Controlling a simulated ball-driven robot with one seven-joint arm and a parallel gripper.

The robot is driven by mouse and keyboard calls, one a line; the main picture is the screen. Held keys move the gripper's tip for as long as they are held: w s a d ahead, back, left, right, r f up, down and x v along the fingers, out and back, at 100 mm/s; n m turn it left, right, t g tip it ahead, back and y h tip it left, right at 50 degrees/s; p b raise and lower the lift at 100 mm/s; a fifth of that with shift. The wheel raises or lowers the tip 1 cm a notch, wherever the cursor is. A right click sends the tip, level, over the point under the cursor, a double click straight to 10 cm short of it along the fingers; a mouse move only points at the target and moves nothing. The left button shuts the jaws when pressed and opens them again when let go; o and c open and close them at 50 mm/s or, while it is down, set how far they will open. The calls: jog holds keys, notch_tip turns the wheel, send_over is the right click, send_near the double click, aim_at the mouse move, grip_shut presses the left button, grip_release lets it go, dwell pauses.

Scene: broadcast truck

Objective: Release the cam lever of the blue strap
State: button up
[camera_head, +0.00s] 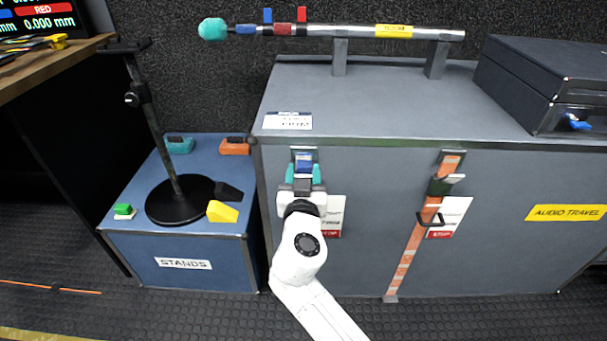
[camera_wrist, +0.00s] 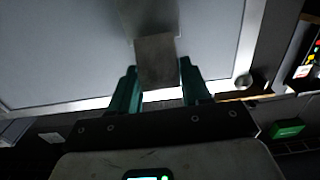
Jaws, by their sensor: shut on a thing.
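The blue strap (camera_head: 303,164) shows as a short piece at the top of the grey case front, below a metal anchor. My gripper (camera_head: 303,174) is in front of it, with one teal finger on each side, and hides most of the strap and its buckle. In the wrist view my gripper (camera_wrist: 158,68) is shut on a flat grey metal piece, which appears to be the cam lever (camera_wrist: 157,58). Its angle is hard to tell in the dim light.
An orange strap (camera_head: 408,255) with its own buckle (camera_head: 438,186) hangs to the right on the grey case (camera_head: 350,90). A microphone boom (camera_head: 350,31) and a dark case (camera_head: 550,75) are on top. A blue stands box (camera_head: 180,245) stands close on the left.

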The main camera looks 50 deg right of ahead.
jog(key=shift+c, duration=0.6)
jog(key=shift+d+r+y+p, duration=0.1)
jog(key=shift+r+y+p, duration=0.3)
jog(key=shift+p, duration=0.65)
jog(key=shift+w+d+r+g+p, duration=0.15)
jog(key=shift+g+p, duration=0.35)
jog(key=shift+p, duration=0.35)
jog(key=shift+f+y+p, duration=0.2)
jog(key=shift+y+p, duration=0.1)
jog(key=shift+y, duration=0.1)
jog(key=shift+f, duration=0.1)
jog(key=o, duration=1)
jog(key=shift+c, duration=0.2)
jog(key=v, duration=1)
jog(key=shift+a+p, duration=0.3)
jog(key=shift+p, duration=0.15)
